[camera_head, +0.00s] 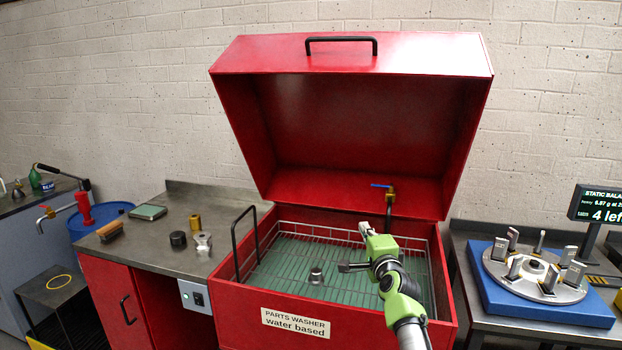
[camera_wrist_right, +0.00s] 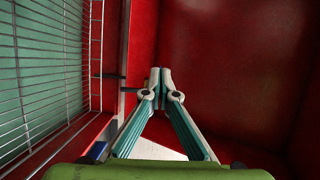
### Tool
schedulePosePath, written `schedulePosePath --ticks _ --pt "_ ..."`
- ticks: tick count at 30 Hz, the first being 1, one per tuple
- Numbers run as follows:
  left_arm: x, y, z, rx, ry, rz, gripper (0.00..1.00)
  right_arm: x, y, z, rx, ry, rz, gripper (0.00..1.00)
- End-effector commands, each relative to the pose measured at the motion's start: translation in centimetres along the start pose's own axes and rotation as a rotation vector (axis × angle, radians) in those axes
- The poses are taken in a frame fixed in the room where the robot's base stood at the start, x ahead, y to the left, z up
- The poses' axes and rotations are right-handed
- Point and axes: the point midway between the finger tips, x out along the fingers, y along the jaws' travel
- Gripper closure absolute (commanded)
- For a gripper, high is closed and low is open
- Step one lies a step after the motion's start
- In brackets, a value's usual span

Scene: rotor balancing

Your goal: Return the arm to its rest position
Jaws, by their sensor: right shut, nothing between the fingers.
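My right arm comes in from the bottom right of the head view and reaches over the parts washer (camera_head: 235,300). Its green right gripper (camera_head: 366,230) is above the washer's wire basket, with its pale fingers pointing away toward the back. In the right wrist view the two fingertips (camera_wrist_right: 160,78) meet, and nothing is between them. A small grey metal part (camera_head: 316,275) sits in the basket, left of my right gripper and apart from it. My left gripper is not in view.
The washer's red lid (camera_head: 350,55) stands open above and behind my gripper. A black handle (camera_head: 240,240) rises at the basket's left side. A blue-based balancing stand (camera_head: 590,312) with a bladed rotor (camera_head: 530,273) is at right. The steel bench (camera_head: 170,262) at left holds several small items.

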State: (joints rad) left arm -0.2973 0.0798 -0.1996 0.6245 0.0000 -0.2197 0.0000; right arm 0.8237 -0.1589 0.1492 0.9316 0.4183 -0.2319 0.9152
Motion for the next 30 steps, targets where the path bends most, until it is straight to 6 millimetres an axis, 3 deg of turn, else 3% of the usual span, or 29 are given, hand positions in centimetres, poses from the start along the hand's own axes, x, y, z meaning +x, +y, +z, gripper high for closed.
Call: schedulePosePath --ticks 11,17,20,23,27,30 --pt "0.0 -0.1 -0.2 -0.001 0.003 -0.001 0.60 -4.3 7.1 -0.5 -0.201 -0.051 0.127 1.00" --pt "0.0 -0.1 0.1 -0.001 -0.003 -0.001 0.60 -8.8 12.5 -0.6 -0.370 -0.111 0.237 1.00" --pt "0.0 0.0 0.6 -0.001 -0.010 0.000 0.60 -12.7 16.2 -0.4 -0.491 -0.163 0.318 1.00" --pt "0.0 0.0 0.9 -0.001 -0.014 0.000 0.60 -18.1 20.4 -0.2 -0.644 -0.241 0.420 1.00" --pt "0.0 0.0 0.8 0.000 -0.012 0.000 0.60 -27.0 25.1 0.4 -0.858 -0.378 0.563 1.00" --pt "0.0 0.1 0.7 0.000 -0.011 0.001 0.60 -33.8 27.4 0.8 -0.997 -0.490 0.659 1.00"
